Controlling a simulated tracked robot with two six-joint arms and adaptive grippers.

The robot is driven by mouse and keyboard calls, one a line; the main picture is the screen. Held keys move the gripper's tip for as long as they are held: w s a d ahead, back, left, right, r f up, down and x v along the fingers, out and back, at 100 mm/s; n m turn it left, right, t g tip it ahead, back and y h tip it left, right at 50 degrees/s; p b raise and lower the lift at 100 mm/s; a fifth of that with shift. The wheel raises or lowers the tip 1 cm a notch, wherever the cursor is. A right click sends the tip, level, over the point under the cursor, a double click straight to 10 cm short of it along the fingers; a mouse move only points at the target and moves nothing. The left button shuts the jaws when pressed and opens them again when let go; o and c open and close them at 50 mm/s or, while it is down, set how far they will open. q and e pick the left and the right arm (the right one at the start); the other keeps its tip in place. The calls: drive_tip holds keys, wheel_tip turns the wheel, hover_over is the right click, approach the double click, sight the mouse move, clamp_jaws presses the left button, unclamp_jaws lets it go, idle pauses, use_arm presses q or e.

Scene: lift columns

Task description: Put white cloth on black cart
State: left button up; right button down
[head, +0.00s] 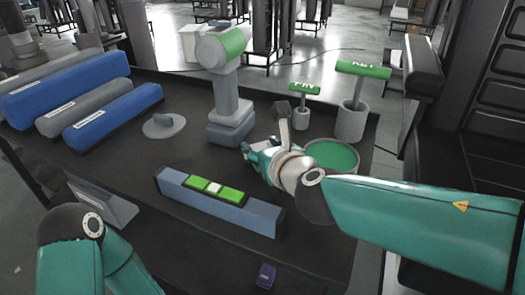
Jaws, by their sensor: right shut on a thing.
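My right arm comes in from the right, and its gripper (250,151) is low over the dark table, behind the blue bar and left of the green-topped round container. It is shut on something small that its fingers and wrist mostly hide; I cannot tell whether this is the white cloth. No white cloth shows clearly elsewhere. A black cabinet with drawer-like panels (488,95) stands at the right edge; it may be the black cart, but I cannot tell. My left arm shows at the lower left, with its gripper out of view.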

drive_tip(key=c, duration=0.7)
unclamp_jaws()
drive_tip(key=p+v, duration=0.3)
drive_tip(key=v, duration=0.8)
drive_tip(key=shift+s+d+r, duration=0.1)
drive_tip(key=shift+s+d, duration=0.1)
drive_tip(key=shift+s, duration=0.2)
drive_tip(key=shift+s, duration=0.1)
